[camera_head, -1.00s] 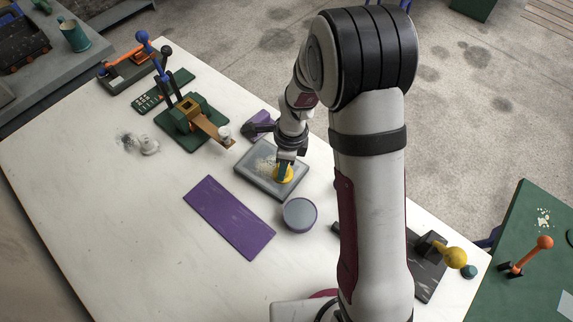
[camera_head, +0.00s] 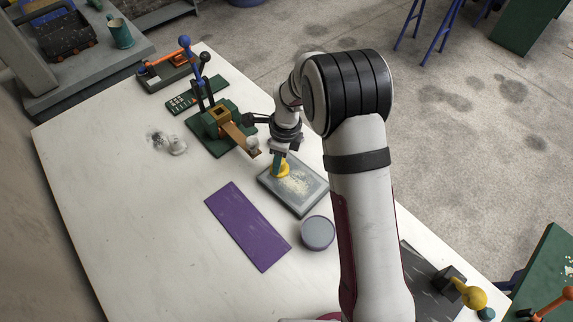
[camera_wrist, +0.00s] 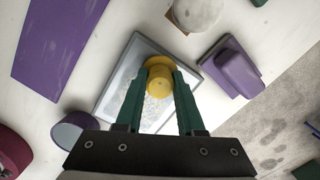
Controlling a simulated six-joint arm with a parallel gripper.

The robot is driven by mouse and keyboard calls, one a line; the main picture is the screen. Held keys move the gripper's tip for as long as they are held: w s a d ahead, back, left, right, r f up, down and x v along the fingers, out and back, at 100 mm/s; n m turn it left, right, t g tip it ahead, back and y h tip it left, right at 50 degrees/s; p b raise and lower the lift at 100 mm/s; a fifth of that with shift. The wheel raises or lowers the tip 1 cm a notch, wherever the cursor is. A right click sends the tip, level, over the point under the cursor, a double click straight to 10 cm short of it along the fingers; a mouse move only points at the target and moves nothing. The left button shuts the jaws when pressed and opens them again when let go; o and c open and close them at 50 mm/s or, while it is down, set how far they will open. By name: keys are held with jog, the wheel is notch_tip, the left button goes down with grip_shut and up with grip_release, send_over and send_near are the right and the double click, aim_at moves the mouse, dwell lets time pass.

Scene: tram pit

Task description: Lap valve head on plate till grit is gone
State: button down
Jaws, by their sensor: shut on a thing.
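The lapping plate (camera_head: 306,196) is a grey, rimmed rectangle on the white bench, with a pale, patchy layer of grit on its face. The yellow valve head (camera_head: 281,171) is at the plate's far-left part, its disc down on or very close to the surface. My gripper (camera_head: 279,158) is above it, shut on the valve head. In the wrist view, the green fingers (camera_wrist: 158,95) flank the yellow stem of the valve head (camera_wrist: 159,80), over the plate (camera_wrist: 113,88). The valve head's underside is hidden, and so is any grit beneath it.
A purple mat (camera_head: 246,227) and a round grey-topped tin (camera_head: 317,231) lie near the plate. A green lever fixture (camera_head: 212,128) stands behind left. A purple block (camera_wrist: 236,70) is close by in the wrist view. The bench's left part is mostly clear.

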jog(key=shift+w+a, duration=0.2)
jog(key=shift+s+d, duration=1.25)
jog(key=shift+d, duration=0.2)
jog(key=shift+s+d, duration=1.2)
jog(key=shift+d, duration=0.25)
jog(key=shift+s+d, duration=1.25)
jog(key=shift+d, duration=0.2)
notch_tip(320, 180, up, 8)
